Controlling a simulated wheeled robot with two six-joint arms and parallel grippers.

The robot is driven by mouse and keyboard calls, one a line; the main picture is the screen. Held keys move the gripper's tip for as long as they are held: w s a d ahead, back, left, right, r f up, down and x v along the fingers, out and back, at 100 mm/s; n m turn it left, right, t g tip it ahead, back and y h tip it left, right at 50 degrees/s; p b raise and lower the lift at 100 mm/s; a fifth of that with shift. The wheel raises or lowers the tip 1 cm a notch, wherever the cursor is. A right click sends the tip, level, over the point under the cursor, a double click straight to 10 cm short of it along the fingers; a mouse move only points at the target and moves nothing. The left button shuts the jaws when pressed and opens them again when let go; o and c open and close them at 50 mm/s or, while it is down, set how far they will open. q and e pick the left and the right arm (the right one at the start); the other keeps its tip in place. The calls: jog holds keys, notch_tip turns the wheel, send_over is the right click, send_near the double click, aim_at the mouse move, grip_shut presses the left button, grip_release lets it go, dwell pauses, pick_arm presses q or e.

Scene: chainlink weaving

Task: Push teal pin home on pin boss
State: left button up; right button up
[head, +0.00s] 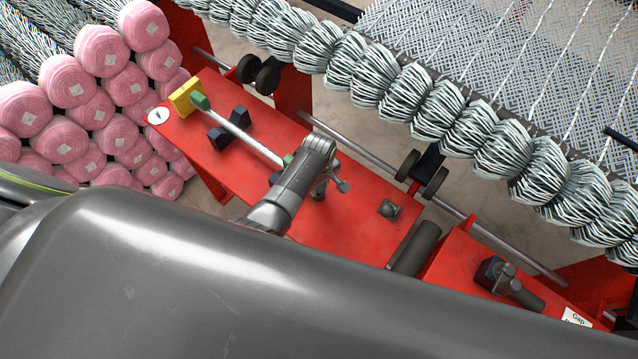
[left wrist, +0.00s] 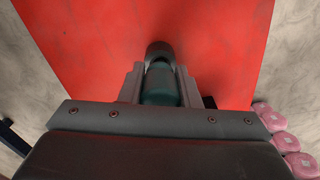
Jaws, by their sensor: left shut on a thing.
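In the left wrist view my left gripper (left wrist: 160,92) is shut on the teal pin (left wrist: 160,82), whose dark teal body shows between the two fingers. Just beyond the pin is a round dark grey piece (left wrist: 159,50), apparently the pin boss, on the red surface. The pin appears in line with this piece and touching or partly inside it; how deep it sits cannot be told. In the head view my left gripper (head: 322,184) is low over the middle of the red bench (head: 345,232), and its wrist hides the pin. My right gripper is not in view.
A pale rod (head: 250,137) with green ends runs from a yellow block (head: 185,97) toward my left wrist. Dark blocks (head: 229,128) and a small grey fitting (head: 389,209) stand on the bench.

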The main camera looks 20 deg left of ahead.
pick_arm(q)
jog(key=shift+f, duration=0.5)
jog(key=shift+b, duration=0.3)
jog(key=o, duration=0.8)
jog(key=shift+f, duration=0.1)
jog(key=shift+o, duration=1.2)
notch_tip(320, 180, up, 7)
jog(key=p, duration=0.6)
jog(key=shift+f, duration=0.15)
jog(key=shift+r, duration=0.3)
notch_tip(320, 180, up, 10)
